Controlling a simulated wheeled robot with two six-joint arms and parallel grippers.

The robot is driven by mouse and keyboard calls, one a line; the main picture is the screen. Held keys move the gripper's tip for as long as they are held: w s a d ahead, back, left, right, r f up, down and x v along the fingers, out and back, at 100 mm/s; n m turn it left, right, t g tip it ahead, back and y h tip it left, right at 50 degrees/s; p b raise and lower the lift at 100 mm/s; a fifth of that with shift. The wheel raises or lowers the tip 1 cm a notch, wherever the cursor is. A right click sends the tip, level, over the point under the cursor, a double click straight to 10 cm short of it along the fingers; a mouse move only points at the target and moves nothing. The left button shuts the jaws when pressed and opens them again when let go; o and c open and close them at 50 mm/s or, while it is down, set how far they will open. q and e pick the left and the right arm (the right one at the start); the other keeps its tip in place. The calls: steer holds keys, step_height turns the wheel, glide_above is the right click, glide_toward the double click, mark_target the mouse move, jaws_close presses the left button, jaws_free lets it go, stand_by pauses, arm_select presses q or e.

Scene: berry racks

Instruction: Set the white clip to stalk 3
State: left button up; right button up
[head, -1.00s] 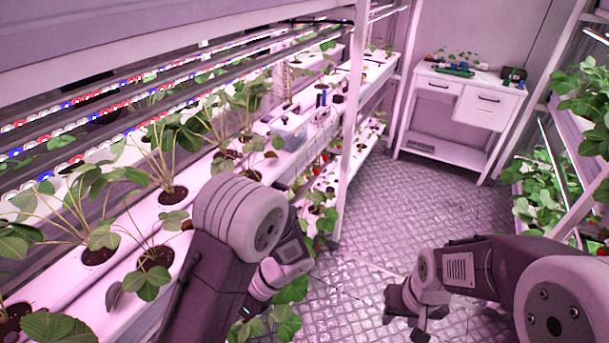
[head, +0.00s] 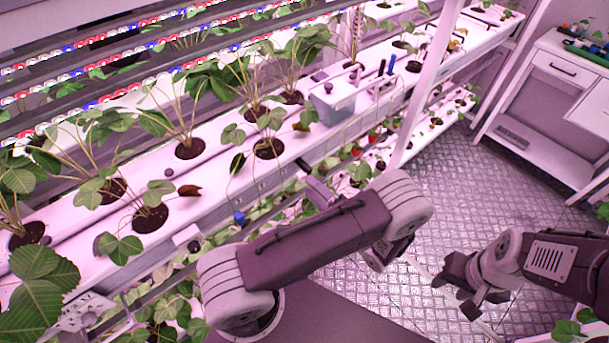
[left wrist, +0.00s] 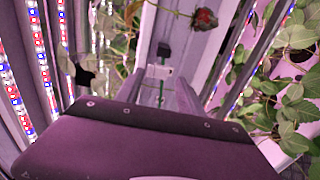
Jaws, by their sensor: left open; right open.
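Several strawberry plants stand in dark holes along the white gutter (head: 215,178); I cannot tell which is stalk 3. A small whitish block (head: 186,236) on the gutter's front edge may be the white clip, but I cannot be sure. A blue clip-like piece (head: 240,218) sits further right on that edge. My left gripper (head: 312,180) shows only partly behind my arm, by the gutter's front edge. In the left wrist view its fingers (left wrist: 163,95) are apart, with a small pale piece (left wrist: 159,71) seen beyond them. My right gripper (head: 456,294) is open and empty over the floor.
A grey tub (head: 333,108) with dark berries stands on the rack, beside upright blue and dark pieces (head: 391,65). A white cabinet (head: 565,105) stands at right. The patterned floor (head: 440,170) between is clear.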

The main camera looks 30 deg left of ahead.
mark_target(304, 182)
arm_select(q)
steer(key=x, duration=0.4)
steer(key=shift+w+a+p, duration=0.2)
steer(key=shift+a+p, duration=0.05)
steer(key=shift+p, duration=0.1)
steer(key=shift+a, duration=0.3)
jaws_close()
steer(key=shift+f, duration=0.1)
stand_by(0.7)
